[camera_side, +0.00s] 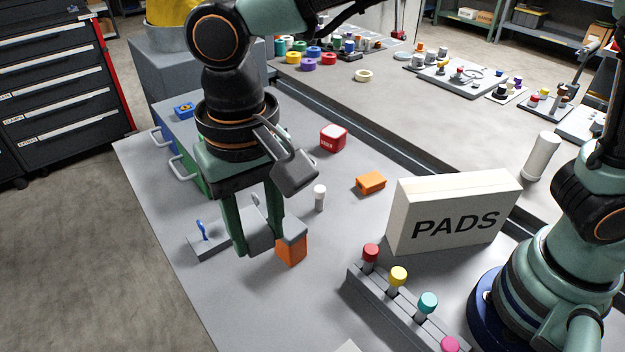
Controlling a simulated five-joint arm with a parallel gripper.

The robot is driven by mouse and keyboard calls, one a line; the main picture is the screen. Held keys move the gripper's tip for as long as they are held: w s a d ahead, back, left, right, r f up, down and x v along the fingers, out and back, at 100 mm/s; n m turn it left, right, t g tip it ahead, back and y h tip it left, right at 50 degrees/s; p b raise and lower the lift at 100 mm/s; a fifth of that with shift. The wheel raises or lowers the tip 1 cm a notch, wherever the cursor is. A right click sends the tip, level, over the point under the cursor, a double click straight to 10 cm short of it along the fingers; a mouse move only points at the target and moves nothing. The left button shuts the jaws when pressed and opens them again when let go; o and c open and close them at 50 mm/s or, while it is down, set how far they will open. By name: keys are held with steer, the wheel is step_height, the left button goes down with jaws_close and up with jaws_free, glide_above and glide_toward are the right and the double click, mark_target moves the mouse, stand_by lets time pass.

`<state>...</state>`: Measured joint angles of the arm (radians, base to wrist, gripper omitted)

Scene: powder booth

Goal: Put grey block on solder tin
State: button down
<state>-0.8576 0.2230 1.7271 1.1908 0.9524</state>
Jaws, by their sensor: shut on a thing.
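My gripper (255,232) points down at the front left of the grey bench, its two green fingers shut on a grey block (259,239). The block sits low between the fingertips; I cannot tell whether it touches the bench. An upright orange block (292,250) with a greyish top stands close to the right of the grey block; I cannot tell whether they touch. No readable label marks the solder tin. A red rounded box with a pale top (333,139) and a low orange box (371,183) stand farther back, to the right of my gripper.
A grey stand with a blue-handled tool (203,230) is left of my gripper. A small white-capped vial (319,197) stands to its right. A white PADS box (452,213) and a rack of coloured-cap tubes (385,305) are farther right.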

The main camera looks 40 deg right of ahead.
steer(key=w+d, duration=0.6)
steer(key=w, duration=0.7)
steer(key=n, duration=0.1)
glide_above(339, 134)
step_height(339, 134, down, 7)
steer(key=shift+f, duration=3.75)
steer(key=shift+f, duration=0.1)
steer(key=shift+c, duration=2.1)
jaws_free()
